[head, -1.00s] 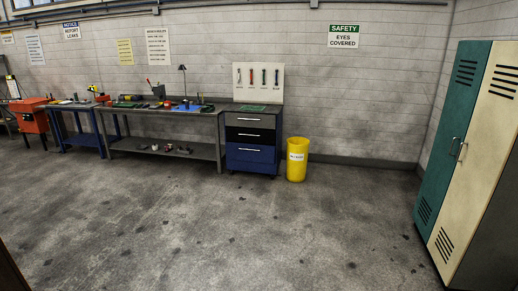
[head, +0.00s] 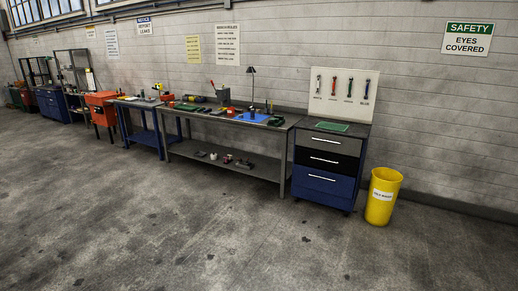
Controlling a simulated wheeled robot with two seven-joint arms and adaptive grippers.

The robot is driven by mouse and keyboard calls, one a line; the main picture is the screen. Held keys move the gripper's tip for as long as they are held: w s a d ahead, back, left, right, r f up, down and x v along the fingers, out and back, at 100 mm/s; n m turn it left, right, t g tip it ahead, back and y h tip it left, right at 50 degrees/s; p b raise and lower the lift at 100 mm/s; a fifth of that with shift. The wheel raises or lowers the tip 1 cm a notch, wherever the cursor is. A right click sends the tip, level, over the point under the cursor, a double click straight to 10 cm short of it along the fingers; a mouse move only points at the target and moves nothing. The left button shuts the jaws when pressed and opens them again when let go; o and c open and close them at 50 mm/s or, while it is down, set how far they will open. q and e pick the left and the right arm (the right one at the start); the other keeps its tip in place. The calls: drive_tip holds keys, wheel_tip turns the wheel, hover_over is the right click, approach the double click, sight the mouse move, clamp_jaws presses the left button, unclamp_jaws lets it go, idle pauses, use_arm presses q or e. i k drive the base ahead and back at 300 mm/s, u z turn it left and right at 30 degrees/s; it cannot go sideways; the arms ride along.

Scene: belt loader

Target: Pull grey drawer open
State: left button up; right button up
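The grey drawer (head: 321,143) is the top drawer of a three-drawer tool cabinet (head: 357,177), right of centre in the head view. It looks shut and has a pale bar handle (head: 320,141). Below it are a black drawer (head: 325,161) and a blue drawer (head: 322,182), both looking shut. The cabinet stands across the floor from me, against the wall. Neither of my grippers shows in the head view.
A yellow bin (head: 381,203) stands just right of the cabinet. A grey workbench (head: 225,165) with tools and a lamp stands to its left. Beyond are a blue bench (head: 150,140) and an orange cabinet (head: 102,108). The floor (head: 200,235) in front is clear.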

sight(352, 147)
drive_tip(key=u, duration=0.1)
drive_tip(key=i, duration=2.45)
drive_tip(key=z, duration=0.25)
drive_tip(key=i, duration=2.2)
drive_tip(key=z, duration=0.7)
drive_tip(key=i, duration=1.45)
drive_tip(key=z, duration=0.3)
